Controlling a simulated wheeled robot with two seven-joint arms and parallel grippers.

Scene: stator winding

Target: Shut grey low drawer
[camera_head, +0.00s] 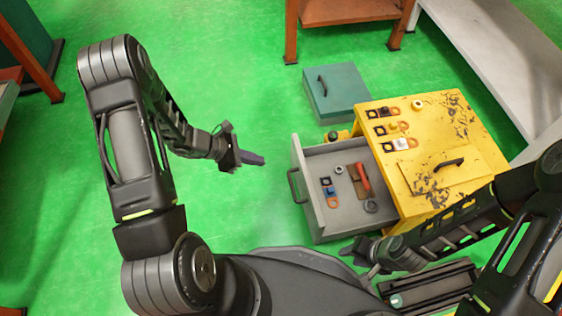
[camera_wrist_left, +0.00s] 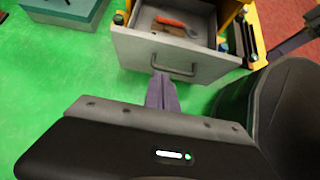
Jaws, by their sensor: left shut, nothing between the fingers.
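The grey low drawer (camera_head: 312,212) is pulled out from the left side of the yellow cabinet (camera_head: 388,163). Its dark handle (camera_head: 296,186) is on the left-facing front panel. Several small parts and a red-handled tool (camera_head: 362,180) lie inside it. In the left wrist view the drawer front (camera_wrist_left: 150,60) and handle (camera_wrist_left: 172,70) are just beyond my fingertips. My left gripper (camera_head: 262,160) is shut and empty, to the left of the drawer and apart from it. My right gripper (camera_head: 352,250) is below the drawer's near side; its fingers are too unclear to judge.
A teal box (camera_head: 336,90) stands behind the drawer. Several small parts and a dark handle lie on the cabinet top. An orange-legged table (camera_head: 345,12) and a grey bench (camera_head: 490,50) are at the back. Green floor left of the drawer is clear.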

